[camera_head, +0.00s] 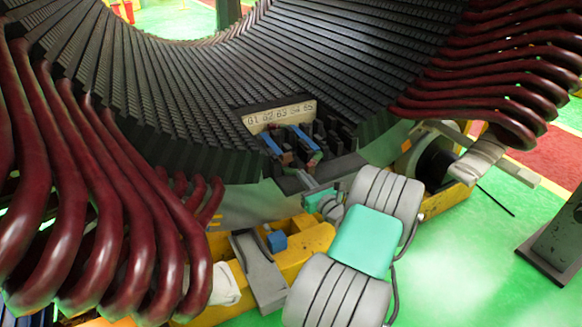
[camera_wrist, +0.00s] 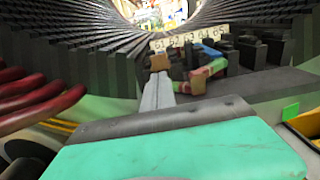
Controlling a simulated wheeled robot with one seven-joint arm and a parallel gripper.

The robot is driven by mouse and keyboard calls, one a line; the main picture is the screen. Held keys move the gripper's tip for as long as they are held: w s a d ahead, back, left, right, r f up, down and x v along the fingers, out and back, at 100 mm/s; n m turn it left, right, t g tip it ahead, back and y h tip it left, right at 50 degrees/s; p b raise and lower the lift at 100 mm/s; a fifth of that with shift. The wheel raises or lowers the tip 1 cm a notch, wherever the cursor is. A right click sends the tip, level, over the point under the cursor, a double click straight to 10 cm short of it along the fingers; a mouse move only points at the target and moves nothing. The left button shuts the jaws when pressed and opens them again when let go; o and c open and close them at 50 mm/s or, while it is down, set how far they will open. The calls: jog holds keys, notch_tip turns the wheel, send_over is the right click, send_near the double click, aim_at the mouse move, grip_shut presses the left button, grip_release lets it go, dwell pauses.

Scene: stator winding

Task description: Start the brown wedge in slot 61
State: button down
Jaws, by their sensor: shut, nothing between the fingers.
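A small brown block (camera_wrist: 159,62), which looks like the wedge's end, sits below the 61 end of the numbered label (camera_wrist: 192,38) in the wrist view. My gripper's grey fingers (camera_wrist: 159,88) are together and empty. Their tips are right in front of this block; I cannot tell whether they touch it. In the head view, a brown end (camera_head: 287,158) shows at the near end of a blue bar (camera_head: 271,144) at the slot mouths, and my gripper (camera_head: 304,180) is just below it. The wedge's depth in the slot is hidden.
A second blue bar (camera_head: 301,136) lies to the right, with red and green near its end. Another brown block (camera_wrist: 198,82) is close to the fingers' right. Dark stator teeth surround the slots. Dark red coil ends (camera_head: 110,200) crowd the left.

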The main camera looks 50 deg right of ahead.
aim_at(288, 159)
jog(key=b+x, duration=0.2)
jog(key=x, duration=0.5)
jog(key=shift+w+f, duration=0.1)
jog(key=shift+w, duration=0.2)
jog(key=shift+w, duration=0.1)
jog(key=shift+w+d+r+p, duration=0.15)
jog(key=shift+w+p, duration=0.3)
jog(key=shift+p, duration=0.1)
jog(key=shift+w+d+r+p, duration=0.1)
jog(key=shift+w+d+p, duration=0.05)
jog(key=shift+w+p, duration=0.3)
jog(key=shift+d+f, duration=0.1)
